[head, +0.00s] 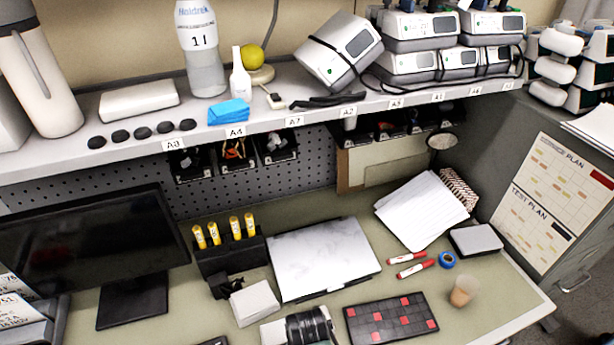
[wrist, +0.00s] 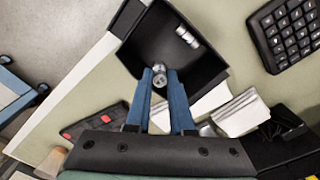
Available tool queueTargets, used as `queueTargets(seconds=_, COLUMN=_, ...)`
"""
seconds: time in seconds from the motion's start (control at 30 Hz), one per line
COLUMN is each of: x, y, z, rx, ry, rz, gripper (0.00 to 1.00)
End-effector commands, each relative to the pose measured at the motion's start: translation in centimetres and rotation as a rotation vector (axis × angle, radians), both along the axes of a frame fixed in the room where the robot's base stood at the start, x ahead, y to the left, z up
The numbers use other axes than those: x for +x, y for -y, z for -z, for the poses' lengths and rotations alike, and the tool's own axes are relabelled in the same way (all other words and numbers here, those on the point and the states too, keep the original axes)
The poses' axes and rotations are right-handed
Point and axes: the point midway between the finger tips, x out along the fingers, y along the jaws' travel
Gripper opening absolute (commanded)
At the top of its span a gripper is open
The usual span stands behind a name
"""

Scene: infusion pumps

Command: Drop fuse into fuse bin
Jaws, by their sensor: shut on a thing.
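In the wrist view, my gripper (wrist: 160,90) has blue fingers shut on a small silvery fuse (wrist: 159,76), seen nearly end-on between the tips. The fuse bin (wrist: 150,38) is an open black box just beyond the fingertips. The held fuse overlaps the bin's near side in the picture; I cannot tell its height over the rim. A second silvery fuse (wrist: 187,37) lies inside the bin. I cannot make out my gripper, the held fuse or this bin in the head view.
A keyboard (wrist: 288,35) lies right of the bin. A black board with red squares (head: 391,318) and a cup (head: 464,291) are on the desk. The shelf (head: 300,118) overhangs the rear.

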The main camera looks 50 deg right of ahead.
Motion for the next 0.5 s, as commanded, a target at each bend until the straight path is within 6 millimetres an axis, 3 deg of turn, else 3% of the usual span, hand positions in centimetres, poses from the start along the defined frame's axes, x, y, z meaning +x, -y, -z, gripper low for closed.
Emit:
queueTargets(seconds=0.1, x=0.0, y=0.01, z=-0.09, rx=0.0, ry=0.0, rz=0.0, gripper=0.0)
queueTargets(seconds=0.13, x=0.0, y=0.01, z=-0.09, rx=0.0, ry=0.0, rz=0.0, gripper=0.26)
queueTargets(seconds=0.3, x=0.0, y=0.01, z=-0.09, rx=0.0, ry=0.0, rz=0.0, gripper=0.56)
queueTargets(seconds=0.5, x=0.0, y=0.01, z=-0.09, rx=0.0, ry=0.0, rz=0.0, gripper=0.56)
